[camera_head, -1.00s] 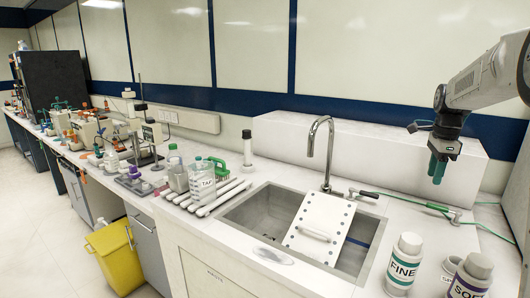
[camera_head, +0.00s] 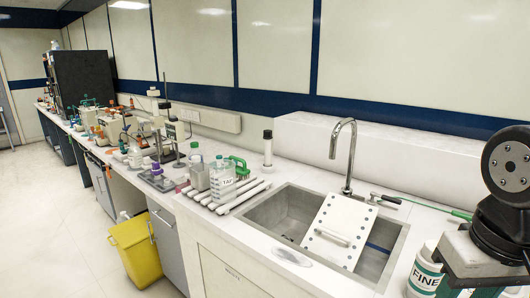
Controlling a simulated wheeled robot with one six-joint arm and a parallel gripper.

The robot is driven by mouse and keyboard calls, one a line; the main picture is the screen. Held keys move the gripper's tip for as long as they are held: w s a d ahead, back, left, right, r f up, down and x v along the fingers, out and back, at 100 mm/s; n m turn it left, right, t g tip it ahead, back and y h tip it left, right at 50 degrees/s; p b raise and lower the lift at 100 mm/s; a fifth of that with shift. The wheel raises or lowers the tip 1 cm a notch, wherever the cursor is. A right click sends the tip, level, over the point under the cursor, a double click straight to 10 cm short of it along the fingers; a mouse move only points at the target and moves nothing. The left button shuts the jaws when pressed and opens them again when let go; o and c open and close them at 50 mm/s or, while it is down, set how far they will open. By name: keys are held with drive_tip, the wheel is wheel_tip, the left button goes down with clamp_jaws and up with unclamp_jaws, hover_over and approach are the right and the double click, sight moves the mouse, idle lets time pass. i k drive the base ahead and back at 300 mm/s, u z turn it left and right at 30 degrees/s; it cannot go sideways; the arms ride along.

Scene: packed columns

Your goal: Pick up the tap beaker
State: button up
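The tap beaker (camera_head: 222,178) is a clear container with a white label reading "TAP".
The sink (camera_head: 262,216) holds a tilted white perforated board (camera_head: 328,243) under a tall tap (camera_head: 346,160). A bottle marked "FINE" (camera_head: 424,270) is partly behind my arm. Other bottles (camera_head: 197,172) crowd the beaker's left. A yellow bin (camera_head: 136,250) stands on the floor.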

sight(223, 176)
drive_tip(key=z, duration=0.05)
drive_tip(key=k, duration=0.5)
drive_tip(key=u, duration=2.2)
drive_tip(key=i, duration=1.6)
drive_tip(key=z, duration=2.25)
